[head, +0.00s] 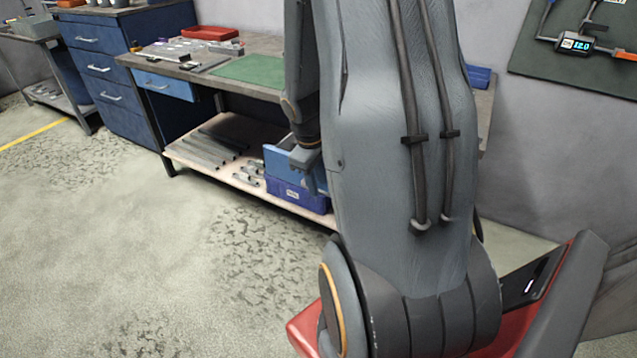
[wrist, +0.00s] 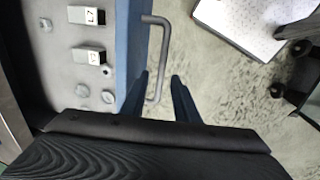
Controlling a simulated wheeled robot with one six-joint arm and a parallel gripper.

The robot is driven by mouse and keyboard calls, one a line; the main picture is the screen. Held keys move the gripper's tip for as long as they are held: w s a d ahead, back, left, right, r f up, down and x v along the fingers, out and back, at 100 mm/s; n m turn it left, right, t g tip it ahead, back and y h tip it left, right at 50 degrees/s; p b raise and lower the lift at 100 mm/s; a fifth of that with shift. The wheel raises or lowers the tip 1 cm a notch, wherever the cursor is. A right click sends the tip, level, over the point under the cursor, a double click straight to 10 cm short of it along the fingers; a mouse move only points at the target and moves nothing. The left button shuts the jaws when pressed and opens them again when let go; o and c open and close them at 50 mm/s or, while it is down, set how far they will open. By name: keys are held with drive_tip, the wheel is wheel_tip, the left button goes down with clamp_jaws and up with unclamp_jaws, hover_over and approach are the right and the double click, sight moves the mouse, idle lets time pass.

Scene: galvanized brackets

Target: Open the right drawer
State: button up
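In the wrist view, a drawer with a blue front (wrist: 134,45) is seen from above. Its grey inside shows, so it stands at least partly open. Its grey bar handle (wrist: 158,60) sticks out to the right of the front. My gripper (wrist: 160,78) is open, with one finger on each side of the handle's near part; a gap shows by the right finger, and I cannot tell whether either touches. In the head view, my arm hides the right drawer of the workbench (head: 263,43). The bench's left drawer (head: 165,86) is shut.
Brackets (wrist: 89,55) and bolts lie in the drawer. Blue bins (head: 300,197) and metal bars sit on the bench's lower shelf (head: 190,160). A blue drawer cabinet (head: 105,65) stands at the left.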

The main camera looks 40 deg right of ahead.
wheel_tip(320, 180, up, 7)
drive_tip(key=a, duration=0.1)
drive_tip(key=shift+s+a+f+p, duration=0.15)
drive_tip(key=shift+s+p, duration=0.15)
idle(0.4)
drive_tip(key=s+a+r+m+y, duration=0.1)
drive_tip(key=s+a+m, duration=0.1)
drive_tip(key=a, duration=0.9)
drive_tip(key=s+a+r+m+y, duration=0.1)
drive_tip(key=s+a, duration=0.4)
drive_tip(key=a, duration=0.6)
drive_tip(key=shift+s+a+r+m, duration=0.15)
drive_tip(key=shift+r+m, duration=0.25)
drive_tip(key=shift+r, duration=0.4)
